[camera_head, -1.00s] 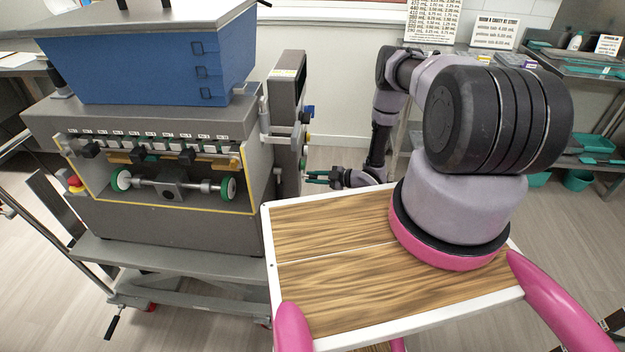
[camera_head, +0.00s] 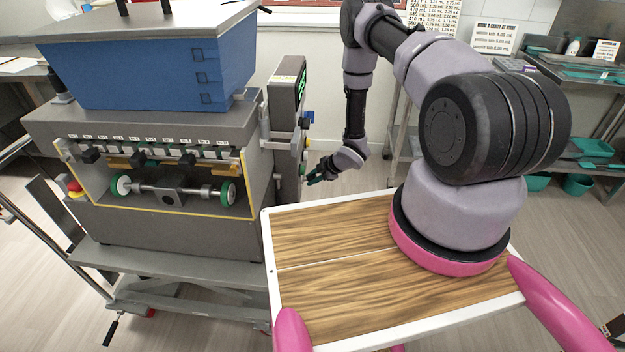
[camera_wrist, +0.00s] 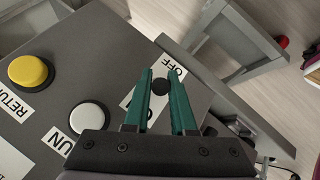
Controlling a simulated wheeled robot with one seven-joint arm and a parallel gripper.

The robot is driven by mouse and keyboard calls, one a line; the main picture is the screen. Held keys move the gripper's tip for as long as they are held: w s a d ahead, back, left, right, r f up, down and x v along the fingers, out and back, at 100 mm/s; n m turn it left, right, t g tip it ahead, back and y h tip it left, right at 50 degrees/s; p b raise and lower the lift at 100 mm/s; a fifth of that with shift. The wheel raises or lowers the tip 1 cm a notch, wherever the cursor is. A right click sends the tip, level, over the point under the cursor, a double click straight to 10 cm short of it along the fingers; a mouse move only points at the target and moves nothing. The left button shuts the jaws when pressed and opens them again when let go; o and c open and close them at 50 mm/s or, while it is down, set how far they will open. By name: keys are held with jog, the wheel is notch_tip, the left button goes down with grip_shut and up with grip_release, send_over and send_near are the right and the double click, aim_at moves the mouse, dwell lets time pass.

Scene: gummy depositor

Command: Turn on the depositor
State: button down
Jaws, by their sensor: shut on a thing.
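The depositor (camera_head: 120,232) is a grey machine with a blue hopper (camera_head: 150,70), at the left in the head view. Its control box (camera_head: 284,100) stands on its right side, with buttons on the right-hand face. In the wrist view, a small black knob (camera_wrist: 160,86) sits on the grey panel (camera_wrist: 110,50) beside a white label reading OFF; the rest of the label is partly covered. My gripper (camera_wrist: 163,76) has its two teal fingers shut on this knob, one on each side. In the head view my gripper (camera_head: 314,181) is low at the control box; the knob is hidden there.
A yellow button (camera_wrist: 29,72) and a white button (camera_wrist: 87,117) are left of my fingers in the wrist view. A red emergency button (camera_head: 75,188) is on the depositor's left. A shelf (camera_head: 590,80) with teal trays stands at right.

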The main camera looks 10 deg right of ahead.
dwell(0.3)
jog(key=c, duration=1)
grip_release()
jog(key=v, duration=1)
jog(key=shift+s+d+r, duration=0.2)
jog(key=shift+d+r, duration=0.05)
